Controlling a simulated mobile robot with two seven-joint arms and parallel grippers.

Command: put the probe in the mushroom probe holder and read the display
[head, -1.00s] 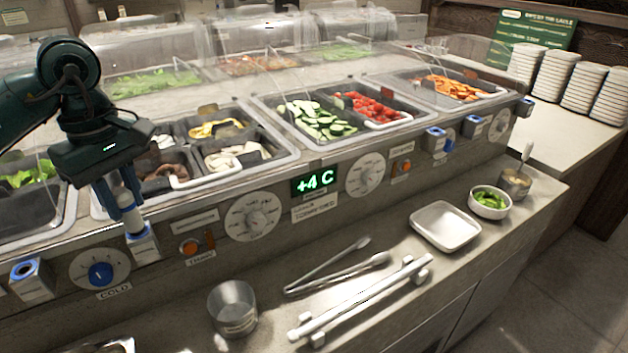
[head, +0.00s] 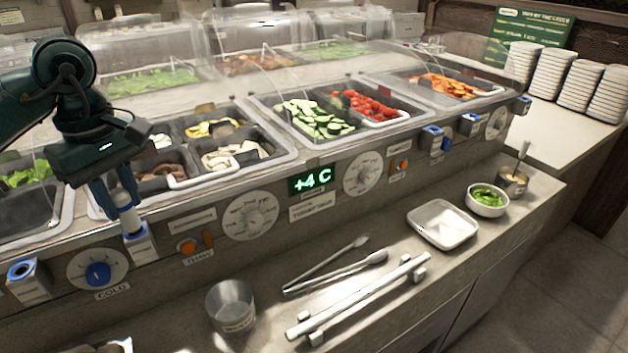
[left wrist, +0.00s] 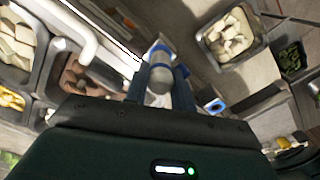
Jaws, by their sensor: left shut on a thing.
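My left gripper (head: 127,222) is shut on the probe (head: 123,199), a pale cylinder held upright over a holder (head: 141,246) on the counter's front panel. The probe's lower end meets or enters this holder's top; the fingers hide how far. In the left wrist view the grey probe (left wrist: 159,82) shows between the two blue fingers. The display (head: 311,180) on the front panel reads +4 C in green. White sliced pieces (head: 236,155) and brown pieces (head: 168,171) lie in the pans behind. The holder's label is too small to read. My right gripper is not in view.
Another blue-ringed holder (head: 27,277) is at the left, with more along the panel, such as one at the right (head: 432,137). Dials and orange switches lie between. Tongs (head: 335,272), a metal cup (head: 231,306), a white tray (head: 443,224) and a rail (head: 360,298) occupy the lower shelf.

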